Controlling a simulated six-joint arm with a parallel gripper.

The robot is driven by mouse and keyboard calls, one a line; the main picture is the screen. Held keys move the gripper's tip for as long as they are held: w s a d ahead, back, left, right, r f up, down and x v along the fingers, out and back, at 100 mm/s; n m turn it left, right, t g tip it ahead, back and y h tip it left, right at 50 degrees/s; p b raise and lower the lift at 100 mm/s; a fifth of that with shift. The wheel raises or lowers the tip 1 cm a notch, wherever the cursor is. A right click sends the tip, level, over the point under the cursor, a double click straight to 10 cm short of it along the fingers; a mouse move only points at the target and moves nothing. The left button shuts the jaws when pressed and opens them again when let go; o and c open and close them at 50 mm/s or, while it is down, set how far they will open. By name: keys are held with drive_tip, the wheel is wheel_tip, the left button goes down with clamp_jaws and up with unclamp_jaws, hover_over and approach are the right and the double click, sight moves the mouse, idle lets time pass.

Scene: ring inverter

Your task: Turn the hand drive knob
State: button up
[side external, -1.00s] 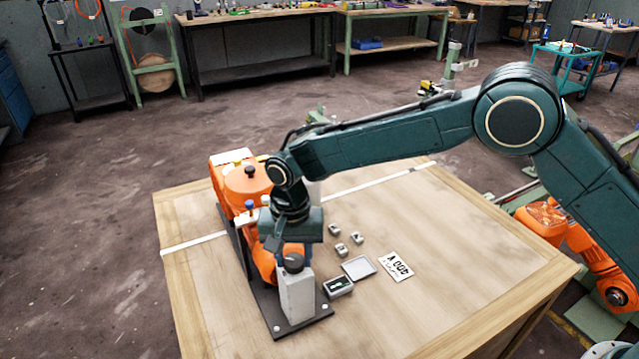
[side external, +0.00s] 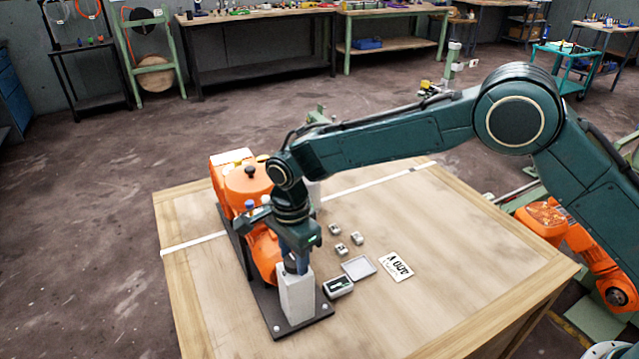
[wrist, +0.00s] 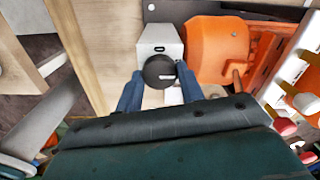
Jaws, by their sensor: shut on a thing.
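In the side view my gripper (side external: 295,262) points down over the block and hides most of the knob. The grey block stands at the front end of a dark base plate (side external: 300,328), beside an orange machine body (side external: 262,254).
The orange machine (side external: 248,182) with small coloured parts stands close behind and left of my gripper. To the right lie a small display box (side external: 339,287), a grey tray (side external: 359,268), a white card (side external: 397,267) and several small grey blocks (side external: 341,249). The table's right side is clear.

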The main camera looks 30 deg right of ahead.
sight(294, 260)
drive_tip(key=shift+r+m, duration=0.1)
drive_tip(key=shift+m, duration=0.4)
drive_tip(key=o, duration=1)
wheel_tip(294, 260, up, 14)
idle(0.4)
drive_tip(key=shift+d, duration=0.1)
